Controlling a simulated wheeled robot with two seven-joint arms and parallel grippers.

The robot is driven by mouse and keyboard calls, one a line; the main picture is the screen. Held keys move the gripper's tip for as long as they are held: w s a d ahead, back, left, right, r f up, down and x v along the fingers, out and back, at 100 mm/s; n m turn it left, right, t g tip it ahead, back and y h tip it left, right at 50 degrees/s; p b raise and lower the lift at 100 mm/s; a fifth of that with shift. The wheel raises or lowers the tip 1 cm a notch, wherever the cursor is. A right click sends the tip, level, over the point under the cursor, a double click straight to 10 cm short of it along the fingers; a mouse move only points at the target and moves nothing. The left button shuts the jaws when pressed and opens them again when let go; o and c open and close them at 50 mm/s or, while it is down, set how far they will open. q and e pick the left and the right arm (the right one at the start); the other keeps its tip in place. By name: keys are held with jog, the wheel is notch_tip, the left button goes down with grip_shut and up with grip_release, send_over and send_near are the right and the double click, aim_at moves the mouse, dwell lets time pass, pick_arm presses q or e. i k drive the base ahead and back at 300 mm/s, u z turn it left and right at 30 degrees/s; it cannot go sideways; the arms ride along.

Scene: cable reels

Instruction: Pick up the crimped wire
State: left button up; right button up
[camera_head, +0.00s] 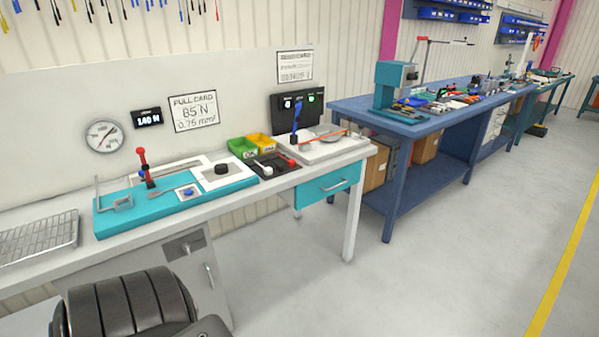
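A thin orange-red strand (333,133), which looks like a wire, lies across the white platform (318,155) at the right end of the near bench. It is too small to tell whether its end is crimped. A blue upright lever (296,118) stands by the strand's left end. A dark tray (262,173) with small red and white pieces sits just left of the platform; I cannot tell whether a wire lies among them. Neither of my grippers is in view.
A teal fixture board (110,222) with a red-knobbed lever (141,157) lies left of green (241,147) and yellow (260,142) bins. A wire rack (40,238) is at far left. Floor at right is clear.

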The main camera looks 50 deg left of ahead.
aim_at(280, 167)
jog(key=z, duration=0.1)
jog(key=i, duration=2.3)
jog(key=u, duration=1.55)
jog(key=i, duration=0.85)
jog(key=u, duration=0.75)
